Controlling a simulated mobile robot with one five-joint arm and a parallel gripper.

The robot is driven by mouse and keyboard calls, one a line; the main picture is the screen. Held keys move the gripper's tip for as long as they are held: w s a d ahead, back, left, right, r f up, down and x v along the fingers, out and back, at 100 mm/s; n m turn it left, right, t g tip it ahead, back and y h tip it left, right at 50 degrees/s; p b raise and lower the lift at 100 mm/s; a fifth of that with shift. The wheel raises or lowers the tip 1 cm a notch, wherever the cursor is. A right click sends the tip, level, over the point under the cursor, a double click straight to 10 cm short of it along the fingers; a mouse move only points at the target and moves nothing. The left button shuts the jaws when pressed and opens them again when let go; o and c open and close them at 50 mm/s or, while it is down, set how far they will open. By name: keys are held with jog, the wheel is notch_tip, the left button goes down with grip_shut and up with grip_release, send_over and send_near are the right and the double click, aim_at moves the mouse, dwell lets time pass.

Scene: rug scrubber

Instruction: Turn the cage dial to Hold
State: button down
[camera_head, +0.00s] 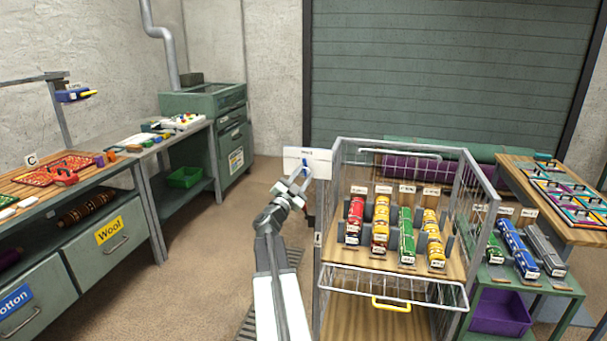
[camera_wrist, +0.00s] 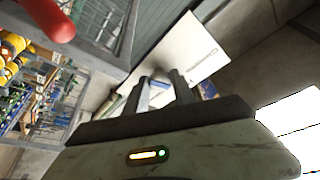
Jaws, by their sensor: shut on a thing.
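The cage dial sits on a white panel (camera_head: 318,158) at the left front corner post of the wire cage (camera_head: 338,200). A bit of the dial's blue part (camera_head: 304,163) shows against the panel. My gripper (camera_head: 302,178) is in front of the panel and shut on the dial. In the wrist view, my gripper's two dark fingers (camera_wrist: 160,88) hold a small blue and white piece (camera_wrist: 158,93) between them, and the white panel (camera_wrist: 192,45) lies just beyond. The panel's lettering is too small to read, so I cannot tell the dial's setting.
The cage holds several colored rolls (camera_head: 380,225) on a wooden shelf. Its front wire flap with a yellow handle (camera_head: 391,304) hangs out low. A workbench (camera_head: 90,205) stands left, a green table (camera_head: 545,283) right. Floor is clear left of my arm.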

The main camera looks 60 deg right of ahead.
jog(key=shift+w+r+m+g+y+p, duration=0.15)
jog(key=shift+m+g+p, duration=0.2)
jog(key=shift+m, duration=0.4)
jog(key=shift+m+g+y+p, duration=0.2)
jog(key=shift+m+g, duration=0.25)
jog(key=shift+m, duration=0.3)
jog(key=c, duration=1.1)
grip_release()
jog(key=shift+o, duration=0.2)
jog(key=b+v, duration=0.2)
jog(key=v, duration=0.6)
